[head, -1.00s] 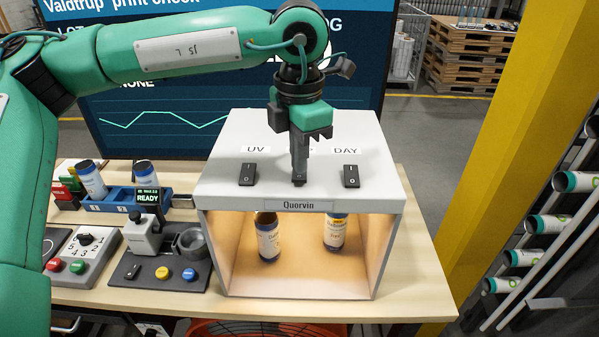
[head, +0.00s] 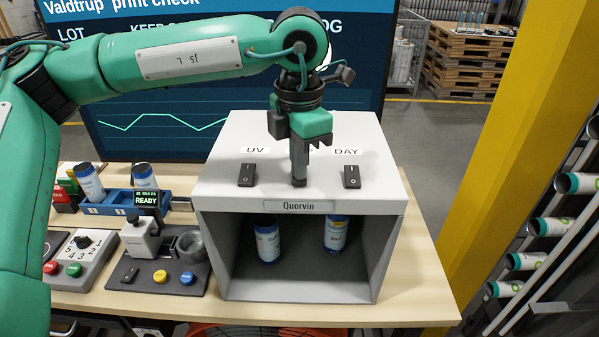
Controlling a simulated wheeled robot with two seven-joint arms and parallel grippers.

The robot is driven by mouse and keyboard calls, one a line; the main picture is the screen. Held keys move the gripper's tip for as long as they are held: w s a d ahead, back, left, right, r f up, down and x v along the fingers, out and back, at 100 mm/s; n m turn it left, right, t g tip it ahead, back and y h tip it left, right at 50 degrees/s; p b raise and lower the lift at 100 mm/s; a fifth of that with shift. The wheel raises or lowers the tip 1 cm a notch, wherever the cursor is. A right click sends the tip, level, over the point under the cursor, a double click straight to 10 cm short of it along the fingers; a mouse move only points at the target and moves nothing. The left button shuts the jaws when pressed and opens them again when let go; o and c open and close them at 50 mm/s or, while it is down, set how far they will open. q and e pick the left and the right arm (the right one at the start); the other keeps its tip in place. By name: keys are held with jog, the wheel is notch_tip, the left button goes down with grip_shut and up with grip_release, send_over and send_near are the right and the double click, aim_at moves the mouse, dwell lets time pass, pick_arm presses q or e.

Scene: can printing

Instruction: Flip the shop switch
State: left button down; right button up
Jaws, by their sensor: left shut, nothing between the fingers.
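The grey light booth labelled Quorvin (head: 225,203) stands on the wooden table. Its top has a black rocker switch under the UV label (head: 247,174) and another under the DAY label (head: 352,176). My left gripper (head: 299,182) is shut and empty, pointing down with its tips at the booth top between these two switches. The inside of the booth is dark grey and unlit. My right gripper is not in view.
Two printed cans (head: 268,242) (head: 336,235) stand inside the booth. On the left are a small printing device (head: 143,235), a button box (head: 85,256) and a blue can rack (head: 120,205). A screen stands behind; a yellow post (head: 500,170) and can rack are right.

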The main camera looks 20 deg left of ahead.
pick_arm(q)
notch_tip(320, 180, up, 7)
jog(key=p, duration=0.2)
jog(key=shift+p, duration=0.4)
dwell(0.6)
